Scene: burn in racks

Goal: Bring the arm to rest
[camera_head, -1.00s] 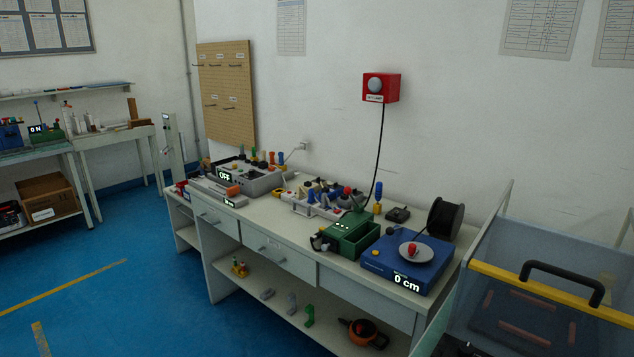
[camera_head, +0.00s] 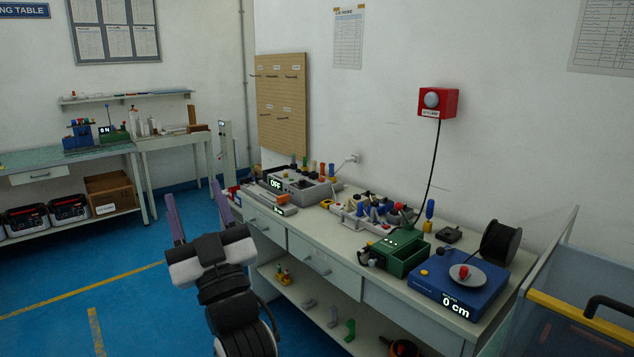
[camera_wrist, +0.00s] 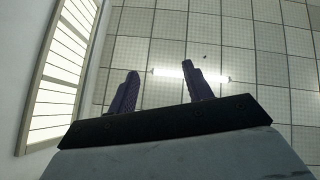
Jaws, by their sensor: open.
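My gripper (camera_head: 197,208) stands raised in front of the left end of the workbench in the head view, its two purple fingers pointing up and spread apart. It holds nothing. In the wrist view the two fingers (camera_wrist: 158,90) are apart with only the tiled ceiling and a lit lamp beyond them. The arm below the gripper is folded upright, with its lower part cut off by the bottom edge of the head view.
The workbench (camera_head: 385,275) runs along the wall, carrying a grey OFF unit (camera_head: 300,188), a green box (camera_head: 402,252) and a blue device (camera_head: 460,285) reading 0 cm. A blue-walled cart (camera_head: 600,270) stands at right. The blue floor (camera_head: 130,290) at left is clear.

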